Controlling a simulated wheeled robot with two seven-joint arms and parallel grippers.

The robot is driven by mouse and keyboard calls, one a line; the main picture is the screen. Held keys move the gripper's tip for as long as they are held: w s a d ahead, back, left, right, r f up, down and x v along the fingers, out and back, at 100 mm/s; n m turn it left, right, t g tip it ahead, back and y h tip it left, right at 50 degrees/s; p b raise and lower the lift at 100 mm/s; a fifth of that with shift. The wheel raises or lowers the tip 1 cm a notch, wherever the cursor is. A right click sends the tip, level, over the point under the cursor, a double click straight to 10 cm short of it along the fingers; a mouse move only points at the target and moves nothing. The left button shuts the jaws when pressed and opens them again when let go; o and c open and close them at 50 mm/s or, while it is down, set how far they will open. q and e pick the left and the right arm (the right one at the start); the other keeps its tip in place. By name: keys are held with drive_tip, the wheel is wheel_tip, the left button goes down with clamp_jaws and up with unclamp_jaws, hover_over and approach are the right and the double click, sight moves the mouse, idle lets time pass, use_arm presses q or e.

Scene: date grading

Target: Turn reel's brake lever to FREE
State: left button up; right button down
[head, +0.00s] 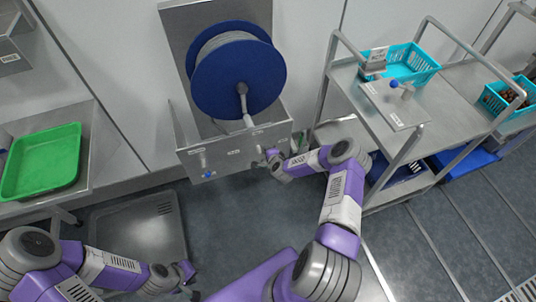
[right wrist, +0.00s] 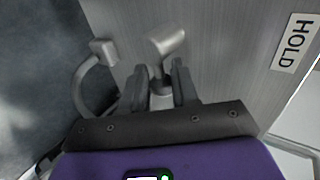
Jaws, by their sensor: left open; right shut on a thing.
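The reel (head: 205,92) has big blue flanges and stands on a grey metal stand with a labelled front panel (head: 225,160). My right gripper (head: 271,157) is at the right end of this panel. In the right wrist view the gripper (right wrist: 159,82) is shut on the grey brake lever (right wrist: 166,42), its stem between the fingers and its rounded head sticking out beyond them. A HOLD label (right wrist: 296,43) is on the panel to the right. A FREE label cannot be made out. My left gripper (head: 188,272) is open and empty, low over the floor.
A grey curved hook-like part (right wrist: 92,75) is close left of the right fingers. A blue-tipped knob (head: 209,174) is on the panel's left. A cart with a turquoise basket (head: 405,62) stands right; a green tray (head: 42,160) lies left. Floor (head: 220,220) before the reel shows clear.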

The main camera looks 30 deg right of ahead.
drive_tip(key=shift+s+f, duration=0.1)
drive_tip(key=shift+f, duration=0.05)
idle(0.4)
drive_tip(key=c, duration=0.9)
unclamp_jaws()
drive_tip(key=shift+o, duration=0.2)
drive_tip(key=p+v, duration=0.2)
drive_tip(key=v, duration=0.5)
drive_tip(key=shift+s, duration=0.25)
